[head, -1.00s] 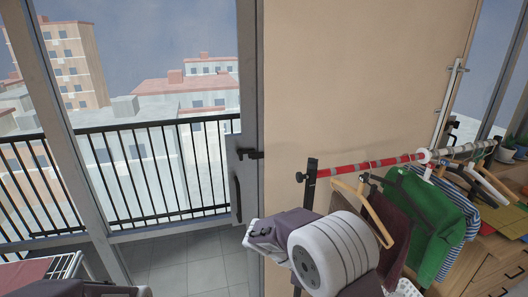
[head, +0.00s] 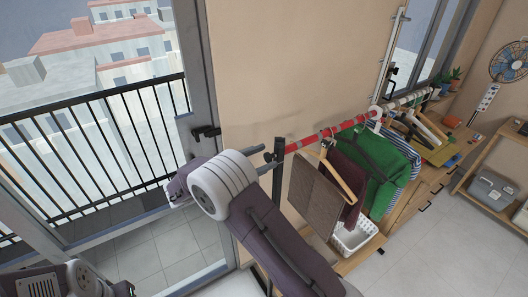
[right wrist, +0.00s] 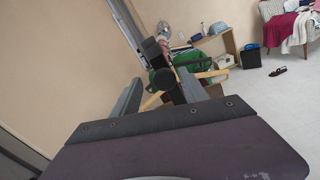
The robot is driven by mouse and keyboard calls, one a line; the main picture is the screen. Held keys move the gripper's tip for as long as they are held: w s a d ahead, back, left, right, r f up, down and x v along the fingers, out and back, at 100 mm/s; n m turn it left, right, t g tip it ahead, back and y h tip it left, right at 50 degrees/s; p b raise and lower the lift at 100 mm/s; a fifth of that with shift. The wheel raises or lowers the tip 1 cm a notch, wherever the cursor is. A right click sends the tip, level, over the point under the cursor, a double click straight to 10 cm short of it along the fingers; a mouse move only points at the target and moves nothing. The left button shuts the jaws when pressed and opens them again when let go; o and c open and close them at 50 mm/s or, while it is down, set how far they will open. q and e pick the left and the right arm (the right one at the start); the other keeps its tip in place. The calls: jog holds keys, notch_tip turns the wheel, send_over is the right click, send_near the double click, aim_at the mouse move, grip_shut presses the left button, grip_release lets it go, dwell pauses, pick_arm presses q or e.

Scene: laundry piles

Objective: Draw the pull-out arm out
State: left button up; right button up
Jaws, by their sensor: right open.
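The clothes rail's red-and-white banded section (head: 325,135) runs from a black upright post (head: 277,172) toward the hanging clothes. I take this section as the pull-out arm, though the frames do not make that certain. A small black knob (head: 269,157) sits at its near end by the post. My right gripper (head: 261,159) is open, its two grey fingers reaching toward the knob from the left. In the right wrist view, dark round end parts (right wrist: 164,79) show between the open fingers; contact cannot be told. My left gripper is out of view.
A brown cloth (head: 312,195), a green garment (head: 376,160) and hangers hang along the rail. A white basket (head: 352,238) stands below on the wooden unit. The wall (head: 290,60) is close behind the rail. Open floor (head: 425,240) lies at right.

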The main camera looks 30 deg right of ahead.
jog(key=shift+d, duration=0.5)
jog(key=shift+s+d, duration=0.25)
jog(key=shift+s+d+r, duration=0.1)
jog(key=shift+s+r, duration=0.05)
jog(key=shift+s, duration=0.2)
jog(key=shift+w, duration=0.3)
grip_shut()
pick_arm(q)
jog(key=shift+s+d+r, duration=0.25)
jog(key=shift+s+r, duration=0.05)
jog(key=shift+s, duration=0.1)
pick_arm(e)
jog(key=shift+s, duration=0.1)
jog(key=shift+f, duration=0.2)
grip_release()
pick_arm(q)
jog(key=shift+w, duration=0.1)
pick_arm(e)
jog(key=shift+a, duration=0.2)
